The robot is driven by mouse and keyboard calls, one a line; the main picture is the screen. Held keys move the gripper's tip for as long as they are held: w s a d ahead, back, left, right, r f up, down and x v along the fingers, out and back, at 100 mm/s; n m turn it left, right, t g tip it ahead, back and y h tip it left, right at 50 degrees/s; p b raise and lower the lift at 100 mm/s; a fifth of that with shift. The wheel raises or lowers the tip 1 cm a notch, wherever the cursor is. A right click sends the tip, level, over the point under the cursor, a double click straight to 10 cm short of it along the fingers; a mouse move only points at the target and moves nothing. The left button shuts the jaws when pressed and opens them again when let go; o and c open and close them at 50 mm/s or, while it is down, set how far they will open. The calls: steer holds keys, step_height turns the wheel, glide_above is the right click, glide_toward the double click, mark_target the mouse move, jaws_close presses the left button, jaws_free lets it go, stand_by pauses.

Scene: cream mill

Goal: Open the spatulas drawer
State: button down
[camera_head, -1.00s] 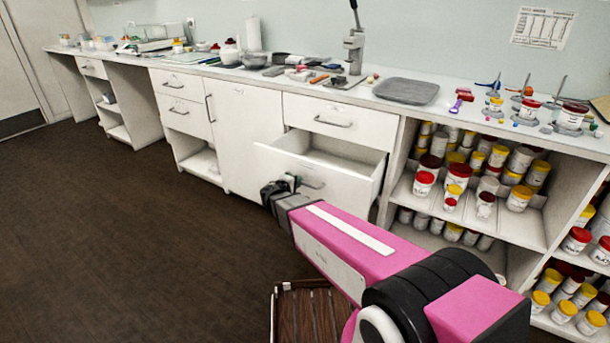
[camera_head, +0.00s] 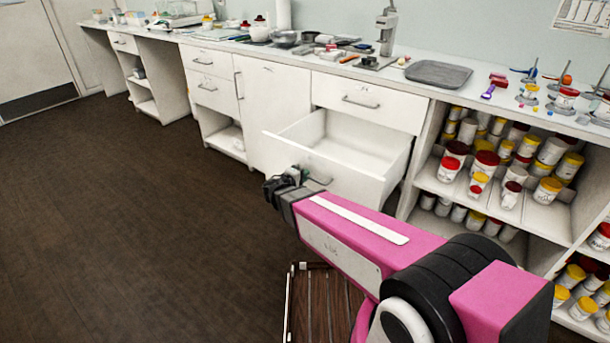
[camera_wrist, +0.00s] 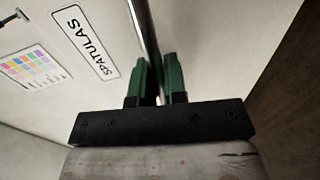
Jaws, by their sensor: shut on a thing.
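The spatulas drawer (camera_head: 345,176) is the lower drawer of the white cabinet, and it stands pulled well out. Its inside looks empty in the head view. In the wrist view its front carries a label reading SPATULAS (camera_wrist: 86,41) and a metal bar handle (camera_wrist: 143,35). My gripper (camera_head: 284,184) is at the drawer's front. Its green fingertips (camera_wrist: 159,80) lie on both sides of the handle bar, shut on it. Part of the handle is hidden behind the fingers.
A shut drawer (camera_head: 368,101) is above the open one. A shelf of lidded jars (camera_head: 487,161) stands to the right. The counter holds a grey tray (camera_head: 438,74) and several tools. The brown floor (camera_head: 120,230) to the left is clear.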

steer(key=c, duration=1.2)
jaws_free()
steer(key=v, duration=1)
steer(key=shift+s+a, duration=0.2)
steer(key=shift+s, duration=0.1)
